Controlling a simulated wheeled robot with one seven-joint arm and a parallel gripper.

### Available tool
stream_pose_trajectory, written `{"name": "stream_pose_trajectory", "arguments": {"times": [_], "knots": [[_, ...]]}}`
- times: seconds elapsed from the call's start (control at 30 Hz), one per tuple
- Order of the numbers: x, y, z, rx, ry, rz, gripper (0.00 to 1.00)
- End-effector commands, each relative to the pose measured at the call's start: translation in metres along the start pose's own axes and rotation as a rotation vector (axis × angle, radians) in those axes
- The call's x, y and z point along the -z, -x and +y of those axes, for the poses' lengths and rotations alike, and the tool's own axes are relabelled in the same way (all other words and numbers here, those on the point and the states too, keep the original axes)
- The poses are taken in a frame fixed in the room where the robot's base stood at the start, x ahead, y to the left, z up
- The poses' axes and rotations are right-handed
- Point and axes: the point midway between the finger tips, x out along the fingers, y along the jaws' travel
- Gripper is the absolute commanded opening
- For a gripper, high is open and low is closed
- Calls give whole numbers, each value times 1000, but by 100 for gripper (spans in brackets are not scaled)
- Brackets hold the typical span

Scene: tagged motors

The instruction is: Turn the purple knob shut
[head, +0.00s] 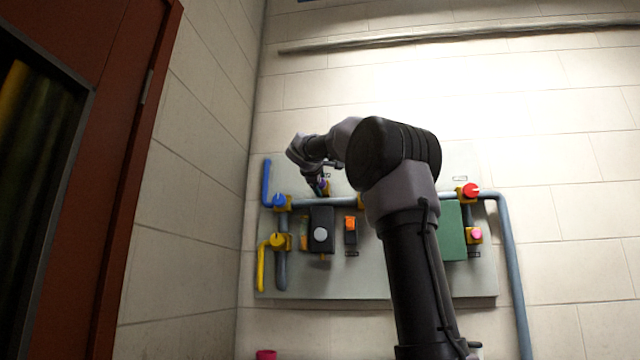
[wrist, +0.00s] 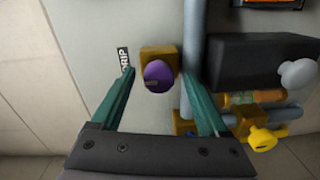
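The purple knob (wrist: 158,77) sits on a brass-coloured valve body (wrist: 160,53) in the middle of the wrist view. My gripper (wrist: 160,73) is open, with one teal finger on each side of the knob and a visible gap on both sides. I cannot tell how deep the fingertips are relative to the knob. In the head view the purple knob (head: 323,186) is a small patch at my gripper (head: 320,178), mostly hidden by the wrist. A small label reading "DRIP" (wrist: 123,58) is beside the left finger.
A grey pipe (wrist: 193,40) runs close to the right finger, with a black box (wrist: 250,62) beyond it. The panel also carries a blue knob (head: 279,201), a yellow knob (head: 277,240), a red knob (head: 470,190) and a pink knob (head: 475,234). Bare wall lies left.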

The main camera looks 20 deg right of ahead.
Motion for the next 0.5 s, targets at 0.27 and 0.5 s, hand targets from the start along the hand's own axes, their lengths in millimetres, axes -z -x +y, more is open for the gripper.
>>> {"name": "stream_pose_trajectory", "arguments": {"times": [0.27, 0.5], "knots": [[0, 1, 1, -2, -1, 1, 77], [0, 31, 2, -3, -1, 4, 77]]}}
